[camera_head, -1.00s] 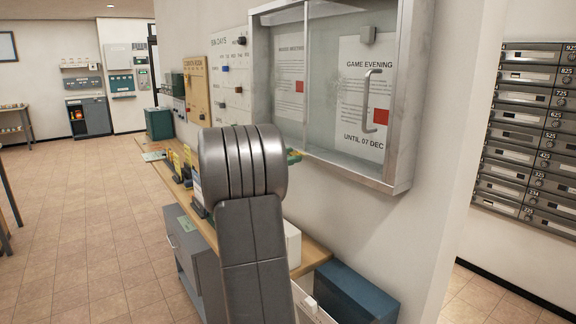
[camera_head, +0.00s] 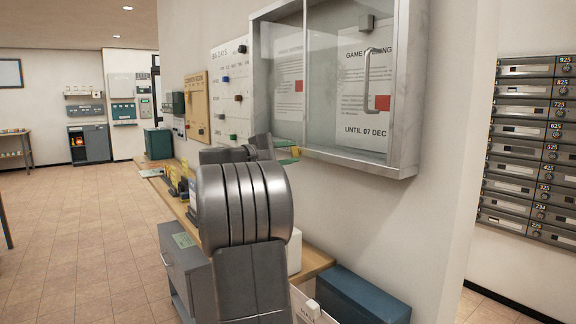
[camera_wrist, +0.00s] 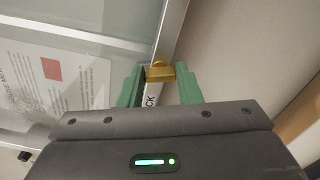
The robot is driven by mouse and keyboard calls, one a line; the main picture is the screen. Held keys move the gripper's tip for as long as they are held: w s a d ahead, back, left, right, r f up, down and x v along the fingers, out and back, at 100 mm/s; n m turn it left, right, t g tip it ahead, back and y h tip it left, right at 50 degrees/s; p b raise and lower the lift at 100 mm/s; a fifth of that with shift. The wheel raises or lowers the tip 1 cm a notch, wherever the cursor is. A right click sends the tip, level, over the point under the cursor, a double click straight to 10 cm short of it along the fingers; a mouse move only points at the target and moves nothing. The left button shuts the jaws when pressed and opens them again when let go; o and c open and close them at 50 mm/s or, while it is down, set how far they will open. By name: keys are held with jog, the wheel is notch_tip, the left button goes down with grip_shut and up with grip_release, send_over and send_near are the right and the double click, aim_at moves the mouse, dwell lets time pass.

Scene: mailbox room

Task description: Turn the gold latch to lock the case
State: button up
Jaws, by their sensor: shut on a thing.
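The gold latch (camera_wrist: 160,73) sits at the metal frame edge of the glass-fronted case (camera_wrist: 170,35) in the wrist view. My gripper (camera_wrist: 161,86) has its green fingers on either side of the latch and is shut on it. A white label ending in "CK" shows between the fingers, partly hidden. In the head view the notice case (camera_head: 405,130) hangs on the wall with its glass front closed. There, my arm hides the latch and most of my gripper; only green finger parts (camera_head: 288,161) show below the case's lower left.
A wooden shelf (camera_head: 315,262) with small items runs along the wall below the case. A teal box (camera_head: 360,295) stands at its near end. A curved handle (camera_head: 367,75) sticks out from the case front. Mailboxes (camera_head: 530,140) are at the right. The floor at left is clear.

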jog(key=shift+f+m+b, duration=0.15)
jog(key=shift+m+b, duration=1.35)
jog(key=shift+m, duration=0.3)
jog(key=o, duration=1)
jog(key=shift+s+a, duration=0.1)
jog(key=v, duration=1.3)
jog(key=shift+s+a+p, duration=0.2)
jog(key=shift+a+p, duration=0.05)
jog(key=shift+p, duration=0.1)
jog(key=shift+w+d, duration=0.1)
jog(key=x, duration=1.3)
jog(key=shift+w+d+b, duration=0.2)
jog(key=shift+d+b, duration=0.1)
jog(key=shift+b, duration=0.05)
